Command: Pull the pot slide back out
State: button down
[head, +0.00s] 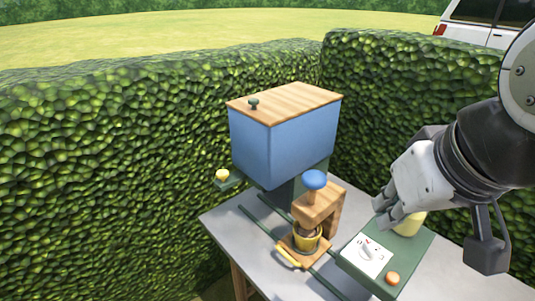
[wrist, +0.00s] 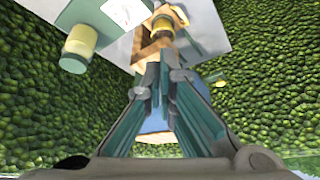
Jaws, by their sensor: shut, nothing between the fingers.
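The pot slide (head: 303,246) is a small wooden plate with a yellow handle (head: 289,257) on its front left edge, lying between green rails on the grey table. A yellow pot (head: 307,241) with dark filling stands on it, at the foot of a wooden press (head: 322,207) with a blue knob (head: 314,180). The pot also shows beyond my fingers in the wrist view (wrist: 162,26). My gripper (head: 381,215) is shut and empty, to the right of the press and above the green box, apart from the slide. In the wrist view my fingers hide part of the press.
A green box (head: 414,250) with a white dial panel (head: 367,256), an orange button (head: 392,278) and a yellow cylinder (head: 408,224) stands right of the slide. A blue bin (head: 277,145) with a wooden lid stands behind. Hedges enclose the back and left. A yellow knob (head: 222,174) sits left.

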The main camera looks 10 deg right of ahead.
dwell(0.4)
jog(key=c, duration=1.8)
grip_release()
jog(key=shift+w, duration=0.1)
jog(key=shift+o, duration=0.7)
jog(key=shift+w+a, duration=0.1)
jog(key=shift+w, duration=0.25)
jog(key=n+g+h+b, duration=0.2)
jog(key=n+g+b, duration=0.1)
jog(key=n+g, duration=0.3)
send_over(287, 254)
jog(key=a, duration=0.1)
notch_tip(287, 254, down, 15)
jog(key=m, duration=0.1)
jog(key=w+a+f+n+g+h, duration=0.25)
jog(key=a+f, duration=0.25)
jog(key=f, duration=0.7)
jog(key=shift+m+t, duration=0.25)
jog(key=shift+m, duration=0.1)
jog(key=x, duration=0.4)
jog(key=p+x, duration=0.1)
jog(key=x, duration=0.4)
jog(key=p+x, duration=0.1)
jog(key=x, duration=0.3)
jog(key=shift+w+d+f, duration=0.1)
jog(key=shift+w+f, duration=0.1)
jog(key=shift+f, duration=0.05)
jog(key=shift+c, duration=0.5)
grip_shut()
